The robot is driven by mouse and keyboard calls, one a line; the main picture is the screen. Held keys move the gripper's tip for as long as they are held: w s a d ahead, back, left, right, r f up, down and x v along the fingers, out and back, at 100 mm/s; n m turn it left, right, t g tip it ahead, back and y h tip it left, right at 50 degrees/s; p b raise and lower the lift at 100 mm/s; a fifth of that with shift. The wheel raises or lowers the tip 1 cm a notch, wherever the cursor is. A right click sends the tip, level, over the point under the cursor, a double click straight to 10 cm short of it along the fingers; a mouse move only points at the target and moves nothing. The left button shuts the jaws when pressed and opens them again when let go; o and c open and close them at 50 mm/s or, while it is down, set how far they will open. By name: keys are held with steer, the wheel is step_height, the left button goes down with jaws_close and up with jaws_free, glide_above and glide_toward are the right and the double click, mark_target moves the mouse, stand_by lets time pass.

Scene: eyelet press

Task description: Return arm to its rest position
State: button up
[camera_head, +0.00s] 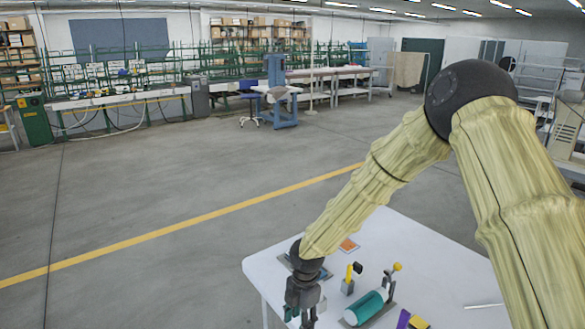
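My arm, in a pale yellow-green cover, comes in from the right and slopes down to the left. My gripper (302,315) is dark grey and points down near the left front part of the white table (268,268). A small teal patch shows at its left finger. The fingertips are small and close to the picture's bottom edge, so I cannot tell how far apart they are or whether anything is between them. A device with a teal cylinder (366,307) and a yellow-tipped lever (396,268) stands to the right of my gripper, apart from it.
A small yellow-and-black clamp (350,277) stands between my gripper and the cylinder. An orange square (348,245) lies behind it. A purple piece (403,319), a yellow piece (418,322) and a thin rod (483,305) are farther right. Open floor (180,190) lies beyond the table.

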steer(key=s+d+f+m+y+b, duration=0.1)
steer(key=s+d+f+m, duration=0.2)
steer(key=s+f+m, duration=0.5)
steer(key=s+d+f+m+y+b, duration=0.1)
steer(key=s+d+f+m+b, duration=0.3)
steer(key=s+f, duration=0.65)
steer(key=s+d+f+m+h, duration=0.1)
steer(key=s+d+f+m, duration=0.2)
steer(key=s+d+m, duration=0.4)
steer(key=s+d+f+m+h, duration=0.1)
steer(key=s+d+f+m, duration=0.2)
steer(key=s+d+m, duration=0.3)
steer(key=s+m, duration=0.1)
steer(key=s, duration=0.4)
steer(key=shift+d+f+t+h, duration=0.3)
steer(key=shift+d+f+h, duration=0.1)
